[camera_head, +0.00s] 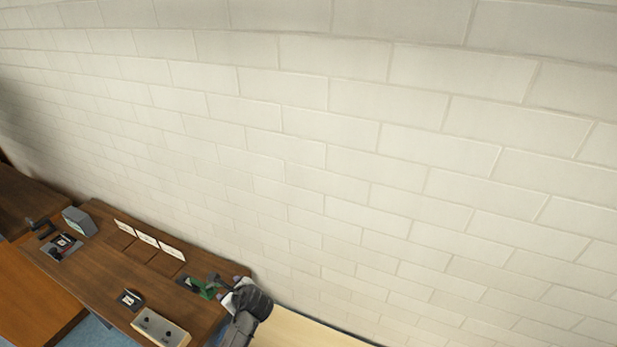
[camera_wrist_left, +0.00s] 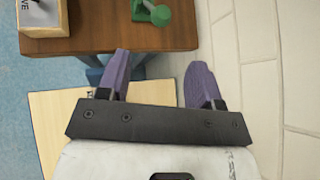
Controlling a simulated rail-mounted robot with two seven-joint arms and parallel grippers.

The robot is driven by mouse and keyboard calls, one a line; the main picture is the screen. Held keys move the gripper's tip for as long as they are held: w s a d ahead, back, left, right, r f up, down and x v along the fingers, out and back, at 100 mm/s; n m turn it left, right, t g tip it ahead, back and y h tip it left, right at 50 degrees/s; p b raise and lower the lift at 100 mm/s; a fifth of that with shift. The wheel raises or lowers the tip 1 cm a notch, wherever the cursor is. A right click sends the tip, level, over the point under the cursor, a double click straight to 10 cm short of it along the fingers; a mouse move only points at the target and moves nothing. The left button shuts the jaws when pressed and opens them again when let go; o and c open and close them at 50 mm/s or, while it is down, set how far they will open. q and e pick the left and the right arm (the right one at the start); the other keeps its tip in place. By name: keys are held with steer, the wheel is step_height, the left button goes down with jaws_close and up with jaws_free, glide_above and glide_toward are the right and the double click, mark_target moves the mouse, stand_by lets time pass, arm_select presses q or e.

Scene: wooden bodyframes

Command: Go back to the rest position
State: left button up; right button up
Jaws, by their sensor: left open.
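My left gripper (camera_wrist_left: 161,60) shows in the left wrist view with its two purple fingers spread apart and nothing between them. In the head view, my dark and white wrist with the left gripper (camera_head: 228,297) is at the right end of a dark wooden desk (camera_head: 95,265), close to a green part (camera_head: 205,290). The fingertips are hard to make out there. The green part also shows beyond the fingers in the left wrist view (camera_wrist_left: 152,12), apart from them. My right gripper is not in view.
A pale control box (camera_head: 160,328), a small dark device (camera_head: 130,299), a grey box (camera_head: 79,221) and white cards (camera_head: 148,240) are on the desk. A light brick wall (camera_head: 380,150) runs behind it. A pale wooden surface (camera_wrist_left: 60,125) lies beneath my left gripper.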

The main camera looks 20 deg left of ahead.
arm_select(q)
steer(key=s+d+r+n+t+h, duration=0.25)
steer(key=d+r+n, duration=0.4)
steer(key=n, duration=0.35)
steer(key=s+d+r+n+t+h, duration=0.1)
steer(key=s+d+r+n+h, duration=0.1)
steer(key=d+r+n+h, duration=0.45)
steer(key=s+d+n, duration=0.2)
steer(key=s+d, duration=0.2)
steer(key=s, duration=0.9)
steer(key=s+f+g+h, duration=0.1)
steer(key=s+f+g, duration=0.1)
steer(key=s+f, duration=0.5)
steer(key=s+f+g, duration=0.2)
steer(key=s+f, duration=0.2)
steer(key=s, duration=0.6)
step_height(320, 180, up, 18)
steer(key=s+p, duration=0.1)
steer(key=p, duration=1.7)
steer(key=shift+d, duration=0.25)
